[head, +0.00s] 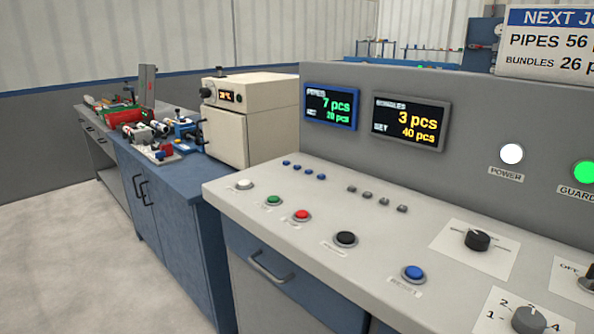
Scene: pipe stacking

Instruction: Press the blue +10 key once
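A row of several small blue keys (304,170) lies on the pale sloping console top, below the blue-framed display (331,107). Their labels are too small to read, so I cannot tell which one is +10. The blue-framed display shows 7 pcs in green, with a smaller set value below that looks like 28 pcs. A similar row of grey keys (377,199) lies to the right, below the grey-framed bundles display (409,122), which reads 3 pcs and set 40 pcs. Neither of my grippers is in view.
White (244,184), green (273,200), red (302,215), black (346,239) and blue reset (413,273) buttons line the console front. Rotary knobs (477,240) sit at right. A job sign (545,42) shows pipes 56, bundles 26. A cluttered blue bench (170,215) stands left.

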